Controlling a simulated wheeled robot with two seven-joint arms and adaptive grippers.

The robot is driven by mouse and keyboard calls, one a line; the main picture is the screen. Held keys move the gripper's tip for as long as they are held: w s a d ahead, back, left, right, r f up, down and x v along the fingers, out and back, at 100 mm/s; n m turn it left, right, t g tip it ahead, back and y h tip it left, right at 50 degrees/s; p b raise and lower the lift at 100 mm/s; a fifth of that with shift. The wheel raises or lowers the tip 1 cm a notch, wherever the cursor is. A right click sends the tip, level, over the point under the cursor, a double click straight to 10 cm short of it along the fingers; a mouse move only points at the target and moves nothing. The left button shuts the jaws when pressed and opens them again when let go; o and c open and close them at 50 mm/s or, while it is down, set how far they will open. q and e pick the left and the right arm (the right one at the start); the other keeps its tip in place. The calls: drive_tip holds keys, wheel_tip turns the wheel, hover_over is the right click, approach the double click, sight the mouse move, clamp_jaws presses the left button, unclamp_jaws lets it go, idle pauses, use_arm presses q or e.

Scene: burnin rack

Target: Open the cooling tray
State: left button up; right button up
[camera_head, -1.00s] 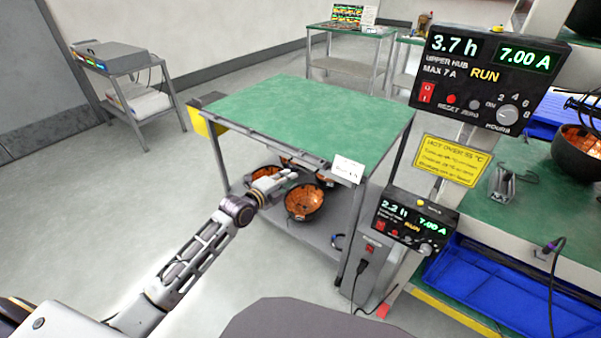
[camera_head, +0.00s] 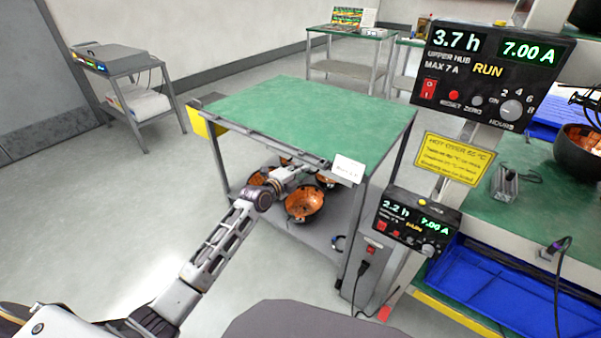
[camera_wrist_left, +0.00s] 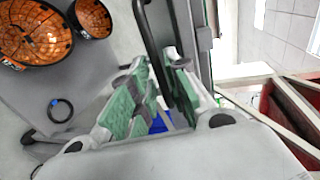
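The green-topped cart (camera_head: 310,115) stands in the middle of the head view. A grey front bar (camera_head: 270,143) runs under its near edge, with a white label (camera_head: 348,168) at its right end; the label's text is too small to read surely. I take this front to be the cooling tray's; it looks shut. My left gripper (camera_head: 300,170) is just below that bar. In the left wrist view, the gripper (camera_wrist_left: 160,95) has its green-padded fingers apart, with a black handle bar (camera_wrist_left: 153,45) running between them. Contact with the bar is unclear. My right gripper is out of view.
Several copper-coloured bowls (camera_head: 304,203) lie on the cart's lower shelf, close below the left gripper. A control box (camera_head: 416,219) stands right of the cart, with a workbench and blue bin (camera_head: 500,290) beyond. Floor left of the cart is clear.

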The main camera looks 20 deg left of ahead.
use_arm(q)
drive_tip(key=shift+w, duration=0.1)
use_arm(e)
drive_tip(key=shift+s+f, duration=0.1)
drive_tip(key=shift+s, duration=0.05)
use_arm(q)
clamp_jaws()
